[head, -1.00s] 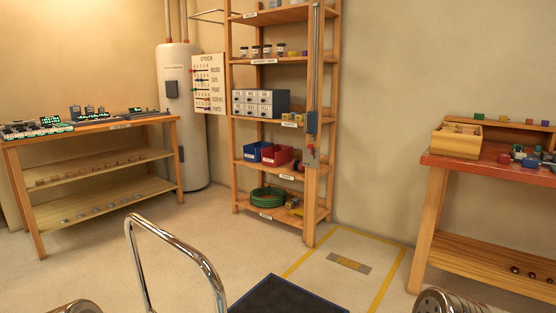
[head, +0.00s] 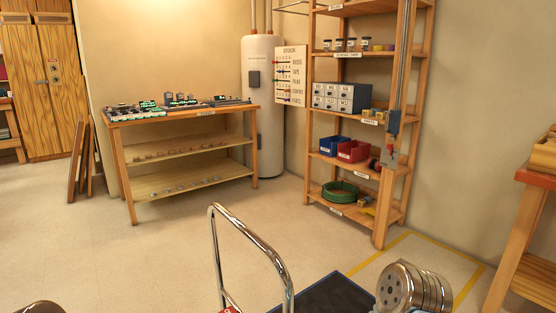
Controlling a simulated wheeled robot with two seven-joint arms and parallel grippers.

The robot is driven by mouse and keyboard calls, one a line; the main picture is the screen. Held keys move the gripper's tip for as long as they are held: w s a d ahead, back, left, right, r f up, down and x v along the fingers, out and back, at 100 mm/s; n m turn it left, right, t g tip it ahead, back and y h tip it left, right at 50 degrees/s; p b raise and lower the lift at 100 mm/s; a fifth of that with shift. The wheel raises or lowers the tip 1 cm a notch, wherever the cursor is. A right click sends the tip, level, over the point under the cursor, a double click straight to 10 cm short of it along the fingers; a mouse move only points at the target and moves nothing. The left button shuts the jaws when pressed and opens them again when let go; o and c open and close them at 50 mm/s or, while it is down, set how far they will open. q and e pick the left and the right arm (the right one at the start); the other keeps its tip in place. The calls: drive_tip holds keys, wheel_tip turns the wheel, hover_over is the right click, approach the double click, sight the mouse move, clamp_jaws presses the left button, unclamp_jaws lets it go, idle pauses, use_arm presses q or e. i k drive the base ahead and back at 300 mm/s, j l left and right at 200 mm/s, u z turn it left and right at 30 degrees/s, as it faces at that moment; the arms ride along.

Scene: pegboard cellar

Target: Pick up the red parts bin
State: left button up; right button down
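The red parts bin (head: 353,151) sits on a middle shelf of the wooden shelving unit (head: 308,130). A blue bin (head: 333,138) stands just left of it. The red bin is well away from me, across the floor, and nothing holds it. Only rounded metal parts of my arms show at the bottom edge, one at the lower right and a sliver at the lower left. Neither gripper's fingers are in view.
A chrome-handled cart (head: 213,250) with a dark deck (head: 325,296) stands between me and the shelves. A workbench (head: 185,115) is at left, a red-topped bench (head: 535,178) at right. Yellow tape (head: 465,290) marks the floor by the shelves. Floor at left is clear.

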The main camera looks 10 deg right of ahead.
sight(354, 151)
drive_tip(key=i+j+u, duration=0.1)
drive_tip(key=j, duration=0.35)
drive_tip(key=i+j+u, duration=0.15)
drive_tip(key=j, duration=0.25)
drive_tip(key=i+j+u, duration=0.1)
drive_tip(key=j, duration=0.35)
drive_tip(key=i+j+u, duration=0.15)
drive_tip(key=i, duration=0.25)
drive_tip(key=i+j+u, duration=0.2)
drive_tip(key=i, duration=0.25)
drive_tip(key=i+j+u, duration=0.15)
drive_tip(key=i, duration=0.3)
drive_tip(key=i+z, duration=0.35)
drive_tip(key=i, duration=0.25)
drive_tip(key=i+j+z, duration=0.25)
drive_tip(key=i+z, duration=0.15)
drive_tip(key=i, duration=0.2)
drive_tip(key=i+l+z, duration=0.2)
drive_tip(key=i+z, duration=0.95)
drive_tip(key=i, duration=0.15)
drive_tip(key=i+j+z, duration=0.25)
drive_tip(key=i+z, duration=0.15)
